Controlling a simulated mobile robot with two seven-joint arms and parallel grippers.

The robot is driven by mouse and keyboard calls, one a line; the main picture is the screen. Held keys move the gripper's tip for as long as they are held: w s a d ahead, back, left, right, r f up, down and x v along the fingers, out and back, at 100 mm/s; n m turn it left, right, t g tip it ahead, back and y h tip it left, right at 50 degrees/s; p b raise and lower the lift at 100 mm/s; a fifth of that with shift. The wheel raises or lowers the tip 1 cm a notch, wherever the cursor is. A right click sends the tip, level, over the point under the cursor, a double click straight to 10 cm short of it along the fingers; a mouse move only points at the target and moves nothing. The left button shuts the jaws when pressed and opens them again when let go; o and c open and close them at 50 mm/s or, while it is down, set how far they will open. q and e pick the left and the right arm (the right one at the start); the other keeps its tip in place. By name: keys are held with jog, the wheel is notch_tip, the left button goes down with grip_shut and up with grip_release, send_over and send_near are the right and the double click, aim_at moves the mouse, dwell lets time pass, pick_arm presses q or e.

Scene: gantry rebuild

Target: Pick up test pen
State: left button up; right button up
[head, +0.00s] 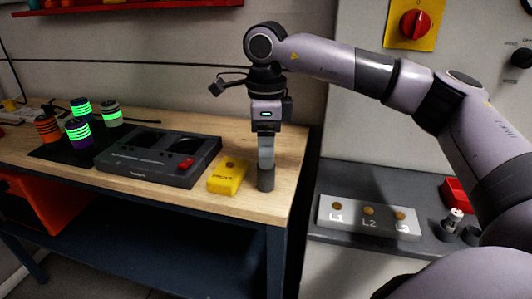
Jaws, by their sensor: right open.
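My right gripper (266,182) points straight down over the front right corner of the wooden bench, just right of a small yellow box (228,176). Its fingers line up from this side, one behind the other. It is open, and I see nothing held between the fingers. A small upright piece with a pale top (453,219) stands on the grey counter at the right; it may be the test pen, but it is too small to tell. No other pen shows clearly. My left gripper is out of view.
A dark test box (160,165) with a red switch sits on the wooden bench (265,211). Several green-lit cylinders (79,133) stand at the left. A panel marked L1, L2, L3 (369,222) and a red bin (456,194) are on the grey counter.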

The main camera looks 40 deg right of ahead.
jog(key=shift+f, duration=0.1)
grip_shut()
